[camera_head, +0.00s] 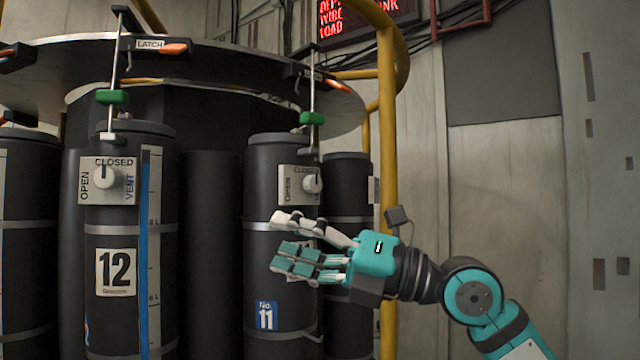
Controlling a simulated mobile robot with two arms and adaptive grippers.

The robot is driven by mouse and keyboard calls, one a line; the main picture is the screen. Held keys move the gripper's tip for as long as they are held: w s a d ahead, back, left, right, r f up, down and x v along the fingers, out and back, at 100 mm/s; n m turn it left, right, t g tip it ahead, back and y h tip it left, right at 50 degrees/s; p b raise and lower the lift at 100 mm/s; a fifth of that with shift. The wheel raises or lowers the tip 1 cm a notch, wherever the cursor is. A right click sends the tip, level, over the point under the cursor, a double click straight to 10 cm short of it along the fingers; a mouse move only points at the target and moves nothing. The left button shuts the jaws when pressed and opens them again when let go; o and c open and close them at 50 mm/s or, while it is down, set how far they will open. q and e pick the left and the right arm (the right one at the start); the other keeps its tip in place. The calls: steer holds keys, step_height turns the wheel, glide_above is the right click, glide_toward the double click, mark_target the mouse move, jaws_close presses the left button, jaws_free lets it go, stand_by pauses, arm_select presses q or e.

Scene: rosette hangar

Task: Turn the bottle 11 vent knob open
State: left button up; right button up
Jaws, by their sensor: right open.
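Bottle 11 (262,211) is a dark upright cylinder with a blue "No. 11" label, right of the middle of the rack. Its vent knob (312,184) is a round white knob on a pale plate marked OPEN, near the top of the bottle. My right gripper (282,242) is open and empty, with teal and white fingers pointing left. It appears in front of bottle 11, below the knob, and hides part of the bottle's middle. I cannot tell whether it touches the bottle. My left gripper is not in view.
Bottle 12 (118,240) stands to the left, with its own vent knob (105,177) and a blue strip. A round rack plate with orange-handled latches (172,48) and green-gripped rods (112,97) hangs above. A yellow rail (388,130) rises behind my right arm.

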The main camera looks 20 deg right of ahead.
steer(key=w+d+r+m+t+h, duration=0.1)
steer(key=d+r+m+t+h, duration=0.1)
steer(key=d+r+t+h, duration=0.45)
steer(key=m+h, duration=0.3)
steer(key=h, duration=0.1)
glide_toward(317, 183)
steer(key=shift+g, duration=0.25)
steer(key=p+x, duration=0.4)
steer(key=x, duration=0.1)
steer(key=p+x, duration=0.3)
steer(key=shift+d+r, duration=0.1)
steer(key=shift+r, duration=0.25)
steer(key=shift+w+a+f, duration=0.1)
steer(key=shift+w+a, duration=0.15)
steer(key=shift+w, duration=0.25)
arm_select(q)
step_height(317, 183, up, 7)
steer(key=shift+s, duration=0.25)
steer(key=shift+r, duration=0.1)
arm_select(e)
jaws_close()
